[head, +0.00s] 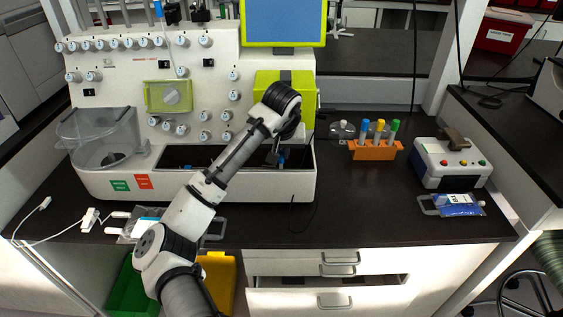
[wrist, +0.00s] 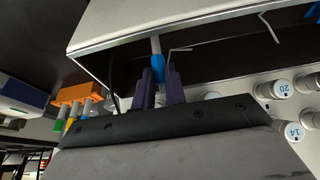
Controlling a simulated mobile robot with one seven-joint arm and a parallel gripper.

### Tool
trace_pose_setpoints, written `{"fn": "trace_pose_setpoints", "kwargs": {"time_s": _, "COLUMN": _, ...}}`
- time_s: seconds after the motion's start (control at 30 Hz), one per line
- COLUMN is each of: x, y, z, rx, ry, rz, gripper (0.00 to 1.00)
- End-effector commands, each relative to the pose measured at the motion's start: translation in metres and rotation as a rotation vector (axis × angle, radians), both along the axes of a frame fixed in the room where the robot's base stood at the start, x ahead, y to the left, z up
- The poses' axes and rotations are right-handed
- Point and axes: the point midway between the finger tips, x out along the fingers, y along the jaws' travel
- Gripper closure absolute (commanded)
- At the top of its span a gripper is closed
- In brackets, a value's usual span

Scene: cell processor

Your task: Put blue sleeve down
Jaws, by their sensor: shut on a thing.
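The blue sleeve (wrist: 158,66) is between the two dark fingers of my gripper (wrist: 160,88) in the wrist view, with a pale tube-like end (wrist: 156,44) beyond it. In the head view the blue sleeve (head: 281,159) shows as a small blue spot beside my gripper (head: 276,158). My gripper is shut on the sleeve, over the right part of the open dark trough (head: 307,186) at the front of the white cell processor (head: 120,60). My arm hides part of the trough. I cannot tell whether the sleeve touches the trough.
An orange rack (head: 374,152) with blue, yellow and green-topped tubes stands right of the processor. Further right are a white-and-blue device (head: 450,166) and a blue bag (head: 460,205). A clear bin (head: 100,137) is on the left.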

Motion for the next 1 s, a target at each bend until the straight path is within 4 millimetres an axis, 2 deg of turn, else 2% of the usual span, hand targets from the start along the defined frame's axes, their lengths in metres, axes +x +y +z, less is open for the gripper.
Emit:
{"fn": "trace_pose_setpoints", "kwargs": {"time_s": 0.37, "x": 0.0, "y": 0.0, "z": -0.043, "rx": 0.001, "ry": 0.0, "rz": -0.001, "gripper": 1.0}}
{"fn": "trace_pose_setpoints", "kwargs": {"time_s": 0.77, "x": 0.0, "y": -0.001, "z": -0.05, "rx": -0.001, "ry": 0.0, "rz": -0.001, "gripper": 1.0}}
{"fn": "trace_pose_setpoints", "kwargs": {"time_s": 0.8, "x": 0.0, "y": 0.0, "z": -0.049, "rx": 0.0, "ry": 0.0, "rz": -0.001, "gripper": 0.84}}
{"fn": "trace_pose_setpoints", "kwargs": {"time_s": 0.93, "x": 0.0, "y": 0.0, "z": -0.048, "rx": 0.0, "ry": 0.0, "rz": -0.001, "gripper": 0.67}}
{"fn": "trace_pose_setpoints", "kwargs": {"time_s": 1.0, "x": 0.0, "y": 0.0, "z": -0.048, "rx": 0.0, "ry": 0.0, "rz": -0.001, "gripper": 0.66}}
